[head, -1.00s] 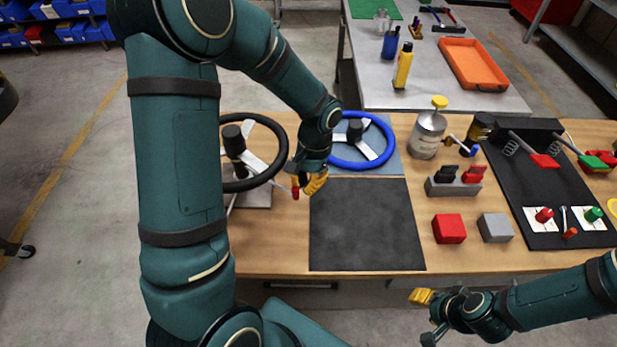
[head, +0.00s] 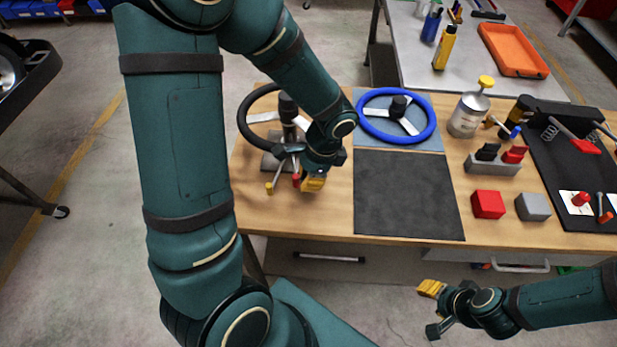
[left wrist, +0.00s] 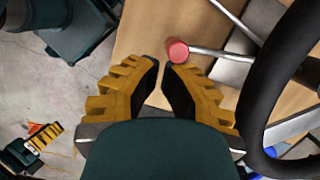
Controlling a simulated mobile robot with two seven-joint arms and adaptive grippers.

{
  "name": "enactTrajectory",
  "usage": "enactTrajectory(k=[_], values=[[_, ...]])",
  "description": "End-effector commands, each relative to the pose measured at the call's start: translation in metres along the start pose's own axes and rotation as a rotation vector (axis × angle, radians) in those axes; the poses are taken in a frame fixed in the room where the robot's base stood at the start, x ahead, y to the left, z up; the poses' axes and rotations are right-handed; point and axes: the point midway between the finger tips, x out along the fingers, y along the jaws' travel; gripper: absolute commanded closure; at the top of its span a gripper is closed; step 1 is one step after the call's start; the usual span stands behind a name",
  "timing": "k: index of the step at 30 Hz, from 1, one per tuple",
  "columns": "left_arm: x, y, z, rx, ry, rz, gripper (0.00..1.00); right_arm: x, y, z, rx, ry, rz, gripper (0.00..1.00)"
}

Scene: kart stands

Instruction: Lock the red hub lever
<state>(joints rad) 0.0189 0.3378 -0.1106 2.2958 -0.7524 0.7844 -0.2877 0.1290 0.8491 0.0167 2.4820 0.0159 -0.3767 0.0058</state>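The red hub lever shows its round red knob (left wrist: 178,51) and grey rod in the left wrist view, beside the black steering wheel (left wrist: 262,95). In the head view the red knob (head: 296,179) sits in front of the black wheel's hub (head: 289,105), beside my left gripper (head: 312,182). My left fingers are apart by a narrow gap, with nothing seen between them. The knob lies just beyond the right fingertip in the wrist view; I cannot tell if they touch. My right gripper (head: 433,308) is open and empty, in front of the bench.
A second lever with a yellow knob (head: 269,188) stands left of the red one. A blue wheel (head: 430,128) lies right of my left arm, behind a dark mat (head: 408,195). Red (head: 488,204) and grey (head: 533,207) blocks stand farther right. The front-left bench top is clear.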

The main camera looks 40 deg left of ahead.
Motion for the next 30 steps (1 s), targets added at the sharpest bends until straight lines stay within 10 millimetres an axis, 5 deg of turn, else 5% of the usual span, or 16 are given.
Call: enactTrajectory(k=[23,30], values=[[0.001,-0.001,0.001,-0.005,-0.005,0.003,1.00,0.001,0.000,0.000,0.000,0.000,0.000,0.53],[-0.003,-0.002,-0.014,-0.005,-0.002,0.002,1.00,0.001,0.000,0.000,0.000,0.000,0.000,0.53]])
